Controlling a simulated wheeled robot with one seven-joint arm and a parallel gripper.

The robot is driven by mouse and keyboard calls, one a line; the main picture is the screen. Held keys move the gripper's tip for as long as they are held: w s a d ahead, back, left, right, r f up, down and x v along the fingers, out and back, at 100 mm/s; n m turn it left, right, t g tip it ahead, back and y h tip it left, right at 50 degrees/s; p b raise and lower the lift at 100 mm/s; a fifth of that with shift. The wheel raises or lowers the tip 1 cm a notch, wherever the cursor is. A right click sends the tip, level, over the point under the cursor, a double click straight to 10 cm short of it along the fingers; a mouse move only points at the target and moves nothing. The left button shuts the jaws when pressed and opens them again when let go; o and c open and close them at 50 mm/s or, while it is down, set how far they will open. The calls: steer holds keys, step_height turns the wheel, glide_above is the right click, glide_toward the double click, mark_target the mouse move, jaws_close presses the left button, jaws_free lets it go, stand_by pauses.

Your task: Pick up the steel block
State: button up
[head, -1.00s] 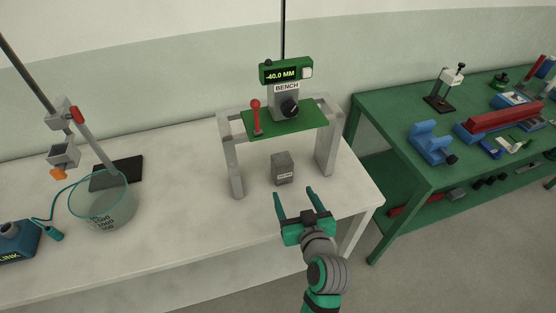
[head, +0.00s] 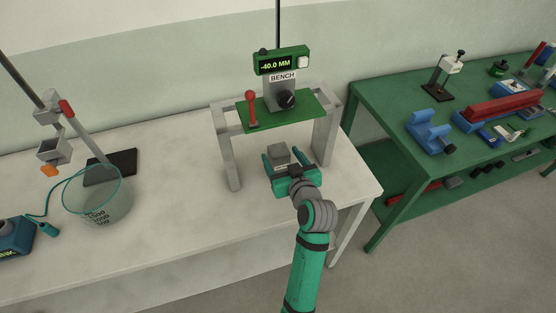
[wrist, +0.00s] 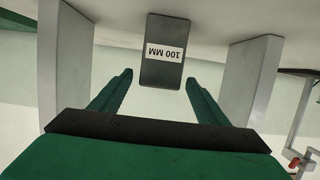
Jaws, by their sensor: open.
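The steel block (head: 279,153) is a small grey block standing on the pale bench under a grey frame with a green top plate. In the wrist view the block (wrist: 163,52) carries a white label reading "100 MM", shown upside down. My gripper (head: 282,161) is open and reaches in under the front of the frame. Its green fingers point at the block. In the wrist view the fingertips (wrist: 158,77) stand to either side of the block's line, with gaps on both sides. The block's lower front is partly hidden by my gripper in the head view.
The frame's legs (head: 231,162) stand left and right of the block. The green plate (head: 285,112) above carries a red lever and a "-40.0 MM" display (head: 283,62). A glass beaker (head: 97,196) and clamp stand are at left. A green tool table (head: 405,145) is at right.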

mark_target(279, 150)
steer(key=shift+x, duration=1.55)
jaws_close()
steer(key=shift+r, duration=0.15)
steer(key=shift+r, duration=0.15)
